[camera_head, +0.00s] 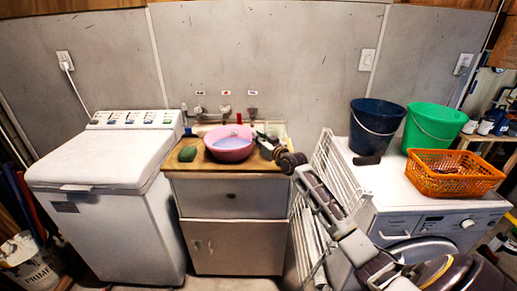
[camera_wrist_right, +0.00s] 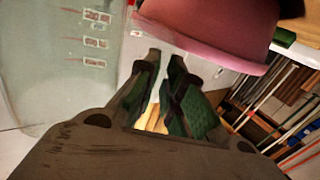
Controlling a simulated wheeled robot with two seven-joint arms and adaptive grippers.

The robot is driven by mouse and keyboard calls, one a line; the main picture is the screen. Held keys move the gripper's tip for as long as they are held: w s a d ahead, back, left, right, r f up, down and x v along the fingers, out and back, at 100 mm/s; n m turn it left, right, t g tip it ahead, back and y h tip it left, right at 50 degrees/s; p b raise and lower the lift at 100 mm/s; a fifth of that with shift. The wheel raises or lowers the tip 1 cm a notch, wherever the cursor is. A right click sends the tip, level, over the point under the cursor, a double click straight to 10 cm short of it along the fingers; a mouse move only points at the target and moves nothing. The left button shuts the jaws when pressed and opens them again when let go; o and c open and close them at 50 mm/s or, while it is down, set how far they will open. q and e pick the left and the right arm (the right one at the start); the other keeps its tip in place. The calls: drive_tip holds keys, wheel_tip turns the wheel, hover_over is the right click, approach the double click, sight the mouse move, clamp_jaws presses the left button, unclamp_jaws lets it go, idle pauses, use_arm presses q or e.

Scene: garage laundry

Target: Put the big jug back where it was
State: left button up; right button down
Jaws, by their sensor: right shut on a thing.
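My right gripper (camera_head: 270,143) reaches in over the right side of the wooden counter, beside the pink basin (camera_head: 230,151). In the right wrist view its two green-padded fingers (camera_wrist_right: 164,65) close on something small that I cannot make out. A large pink body, apparently the basin (camera_wrist_right: 210,30), fills the top just beyond the fingertips. I cannot tell whether they touch it. I cannot clearly pick out a big jug in either view; the arm and basin hide part of the counter. My left gripper is out of view.
A green sponge (camera_head: 187,153) lies left of the basin; taps (camera_head: 225,112) stand behind it. A white drying rack (camera_head: 335,178) stands beside my right arm. A dark blue bucket (camera_head: 375,125), green bucket (camera_head: 433,128) and orange basket (camera_head: 454,174) stand on the right washer.

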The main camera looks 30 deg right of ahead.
drive_tip(key=shift+f, duration=2.15)
drive_tip(key=shift+f, duration=0.1)
drive_tip(key=c, duration=1.5)
unclamp_jaws()
drive_tip(key=shift+c, duration=0.2)
drive_tip(key=shift+s, duration=0.1)
drive_tip(key=s, duration=1.1)
drive_tip(key=shift+s+d, duration=0.2)
drive_tip(key=shift+s, duration=0.2)
